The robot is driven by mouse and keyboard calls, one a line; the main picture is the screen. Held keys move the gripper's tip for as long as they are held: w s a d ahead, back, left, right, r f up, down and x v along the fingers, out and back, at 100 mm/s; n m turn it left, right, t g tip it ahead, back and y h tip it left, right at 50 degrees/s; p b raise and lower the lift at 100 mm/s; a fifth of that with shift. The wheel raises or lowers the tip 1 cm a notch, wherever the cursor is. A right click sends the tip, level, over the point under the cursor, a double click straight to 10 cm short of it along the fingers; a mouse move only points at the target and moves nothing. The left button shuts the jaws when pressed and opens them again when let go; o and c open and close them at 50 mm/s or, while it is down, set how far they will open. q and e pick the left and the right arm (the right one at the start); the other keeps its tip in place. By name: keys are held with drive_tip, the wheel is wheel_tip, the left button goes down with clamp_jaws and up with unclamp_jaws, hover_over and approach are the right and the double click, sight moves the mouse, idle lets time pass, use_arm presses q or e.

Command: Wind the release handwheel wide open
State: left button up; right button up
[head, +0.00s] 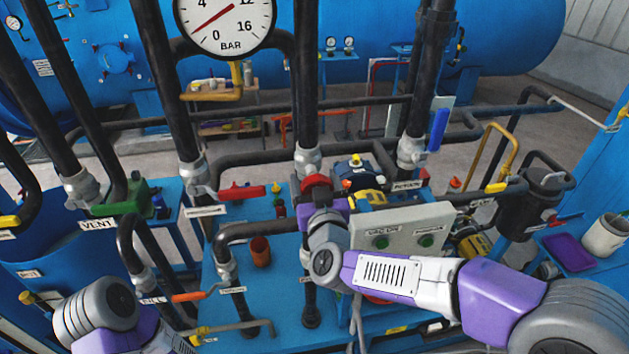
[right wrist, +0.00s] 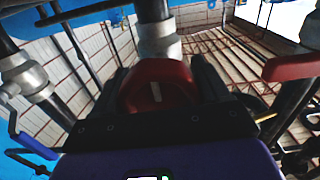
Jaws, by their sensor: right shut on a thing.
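The red release handwheel (head: 315,181) sits on the middle black pipe in the head view, just below a grey pipe collar. In the right wrist view the red wheel (right wrist: 158,88) fills the space between two black fingers and shows a white mark on its face. My right gripper (head: 318,196) is shut on it; its fingers are mostly hidden in the head view behind the purple wrist. A pressure gauge (head: 224,22) marked BAR has its red needle between 0 and 4. My left arm shows at the lower left, but its gripper is out of the picture.
A red lever (head: 237,192) is left of the wheel, and a green VENT valve (head: 122,203) is farther left. An orange lever (head: 195,295) is lower left. A grey panel with green buttons (head: 405,232) stands close to my right wrist. Black pipes crowd the area.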

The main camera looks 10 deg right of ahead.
idle(0.3)
drive_tip(key=o, duration=1)
drive_tip(key=shift+s, duration=0.1)
drive_tip(key=s+b, duration=0.1)
drive_tip(key=s, duration=0.6)
drive_tip(key=shift+s, duration=0.25)
